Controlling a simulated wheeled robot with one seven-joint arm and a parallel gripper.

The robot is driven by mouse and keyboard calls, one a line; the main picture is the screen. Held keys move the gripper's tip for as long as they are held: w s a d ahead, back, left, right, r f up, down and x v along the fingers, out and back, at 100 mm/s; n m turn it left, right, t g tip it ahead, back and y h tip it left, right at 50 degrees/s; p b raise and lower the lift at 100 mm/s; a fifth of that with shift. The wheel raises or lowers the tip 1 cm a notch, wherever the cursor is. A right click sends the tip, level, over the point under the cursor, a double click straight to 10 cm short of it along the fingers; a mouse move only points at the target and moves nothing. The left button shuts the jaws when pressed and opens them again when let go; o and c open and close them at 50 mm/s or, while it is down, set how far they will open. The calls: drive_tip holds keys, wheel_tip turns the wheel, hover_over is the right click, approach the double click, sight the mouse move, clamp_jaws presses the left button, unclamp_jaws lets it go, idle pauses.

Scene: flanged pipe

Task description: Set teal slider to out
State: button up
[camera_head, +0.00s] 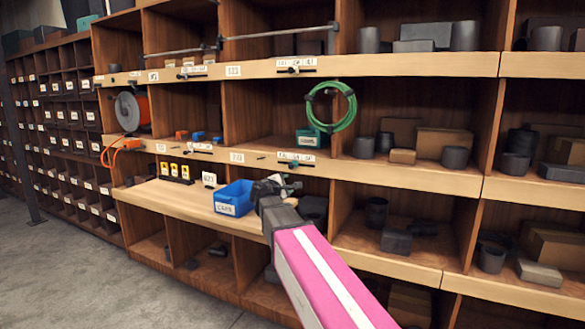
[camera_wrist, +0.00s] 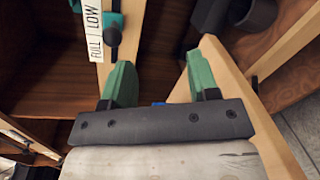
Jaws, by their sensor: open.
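My gripper (camera_head: 282,184) is in front of the shelf edge below the middle row in the head view. In the wrist view its two green fingers (camera_wrist: 158,65) stand apart with nothing between them. A teal piece (camera_wrist: 113,20) with a dark round knob sits beside a white label reading FULL and LOW (camera_wrist: 93,28), at the upper left of the wrist view, apart from the left finger. In the head view a labelled slider strip (camera_head: 295,157) is on the shelf edge just above my gripper. Its colour and setting are too small to tell.
A blue bin (camera_head: 234,197) stands just left of my gripper on the projecting wooden ledge (camera_head: 165,198). Yellow-marked black blocks (camera_head: 175,173) stand farther left. A green coil (camera_head: 331,106) hangs above, near a teal bin (camera_head: 312,138).

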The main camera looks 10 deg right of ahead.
drive_tip(key=n+t, duration=0.1)
drive_tip(key=n, duration=0.1)
approach(293, 164)
drive_tip(key=s+f, duration=0.1)
drive_tip(key=f, duration=0.1)
drive_tip(key=shift+t, duration=0.3)
drive_tip(key=x, duration=0.6)
drive_tip(key=r+x, duration=0.1)
drive_tip(key=x, duration=0.3)
drive_tip(key=shift+w, duration=0.15)
